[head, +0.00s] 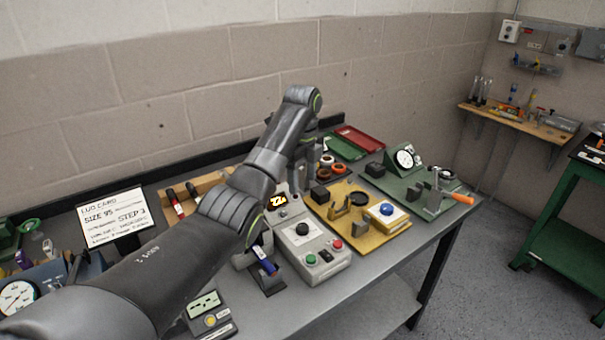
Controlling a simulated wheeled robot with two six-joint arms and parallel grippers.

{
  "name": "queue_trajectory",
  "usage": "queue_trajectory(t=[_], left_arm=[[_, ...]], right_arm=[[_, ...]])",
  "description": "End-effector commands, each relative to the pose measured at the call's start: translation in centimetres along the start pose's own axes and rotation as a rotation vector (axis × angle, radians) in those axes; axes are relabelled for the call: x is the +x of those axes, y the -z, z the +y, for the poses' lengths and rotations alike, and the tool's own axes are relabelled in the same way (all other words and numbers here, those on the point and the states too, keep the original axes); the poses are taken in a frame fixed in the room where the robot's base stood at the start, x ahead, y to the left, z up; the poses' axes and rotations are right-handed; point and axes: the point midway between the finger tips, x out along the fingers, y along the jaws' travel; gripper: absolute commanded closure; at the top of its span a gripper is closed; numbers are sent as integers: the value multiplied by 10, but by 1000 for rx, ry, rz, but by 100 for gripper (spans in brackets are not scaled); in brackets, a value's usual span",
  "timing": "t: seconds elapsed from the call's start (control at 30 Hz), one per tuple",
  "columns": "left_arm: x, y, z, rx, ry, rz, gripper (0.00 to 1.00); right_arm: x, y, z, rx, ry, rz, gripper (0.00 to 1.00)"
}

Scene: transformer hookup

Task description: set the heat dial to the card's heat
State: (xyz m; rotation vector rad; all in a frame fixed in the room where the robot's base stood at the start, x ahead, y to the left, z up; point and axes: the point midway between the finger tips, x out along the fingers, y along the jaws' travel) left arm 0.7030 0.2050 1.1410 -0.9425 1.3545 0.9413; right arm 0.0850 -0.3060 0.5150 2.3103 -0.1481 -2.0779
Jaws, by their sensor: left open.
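The grey control box (315,250) stands near the table's front edge. It has a black round dial (302,229), a green button, a red button and a lit display (279,201) that seems to read 72. The dial's pointer is too small to read. The white lug card (113,217) stands at the left. It reads size 95 and step 3; its heat line is not legible. My left arm crosses over the table, and my left gripper (309,162) is behind the box, mostly hidden by the arm, open and apart from the dial. My right gripper is out of view.
A yellow fixture tray (367,243) is right of the box, with a blue button on it. A green station (408,190) with a gauge and orange-handled lever stands farther right. A blue item in a black holder (267,284) is close left of the box.

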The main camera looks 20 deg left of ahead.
Motion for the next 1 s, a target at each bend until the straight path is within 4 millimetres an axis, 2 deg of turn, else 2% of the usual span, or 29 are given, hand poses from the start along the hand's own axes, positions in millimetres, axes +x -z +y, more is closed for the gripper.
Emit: queue_trajectory(t=[0.03,0.2,0.73,1.0], left_arm=[[-11,0,0,0,0,0,44],[-23,0,0,0,-1,1,44],[-27,0,0,0,-1,1,44],[-73,0,0,0,-1,1,44]], right_arm=[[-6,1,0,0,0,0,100],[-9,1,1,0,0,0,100],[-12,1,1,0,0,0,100],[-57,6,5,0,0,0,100]])
